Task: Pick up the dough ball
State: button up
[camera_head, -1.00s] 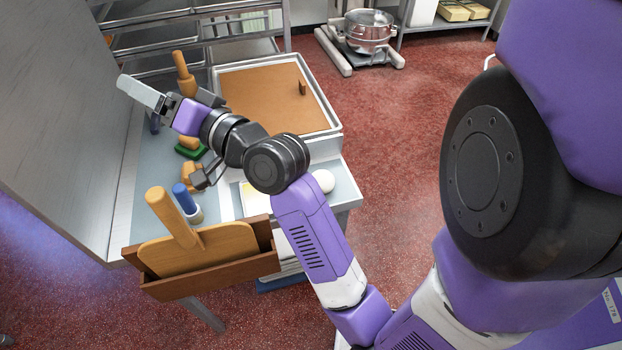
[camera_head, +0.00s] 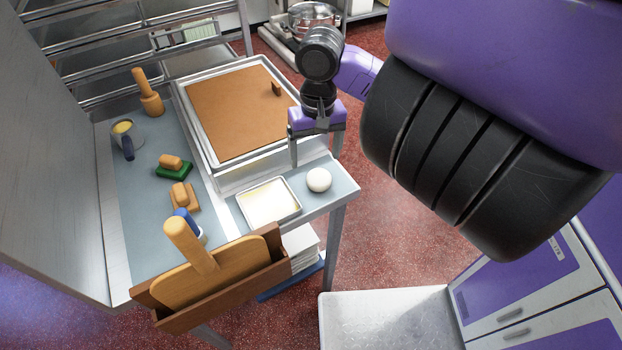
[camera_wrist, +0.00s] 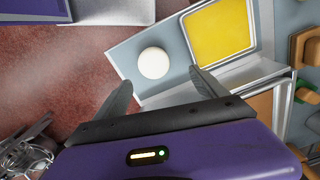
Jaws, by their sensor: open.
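The dough ball (camera_head: 318,180) is white and round. It sits on the grey table (camera_head: 342,183) near its right end, beside a shallow tray. My gripper (camera_head: 316,160) is open and empty, above and behind the ball, with its fingers pointing down. In the wrist view the dough ball (camera_wrist: 153,63) lies beyond the fingertips, roughly in line with the gap between the two fingers (camera_wrist: 158,82). Nothing hides the ball in either view.
The shallow metal tray (camera_head: 294,211) with pale yellow contents is left of the ball. A large tray with a brown board (camera_head: 232,112) stands behind. A wooden holder with a paddle (camera_head: 215,275) is at the front. Brushes and wooden tools lie left.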

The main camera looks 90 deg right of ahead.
aim_at(318, 174)
jog(key=shift+s+f, duration=0.25)
jog(key=shift+f, duration=0.35)
jog(key=shift+s+f, duration=0.25)
jog(key=shift+f, duration=0.35)
jog(key=shift+f+p, duration=0.55)
jog(key=shift+f, duration=2.15)
jog(key=c, duration=1.5)
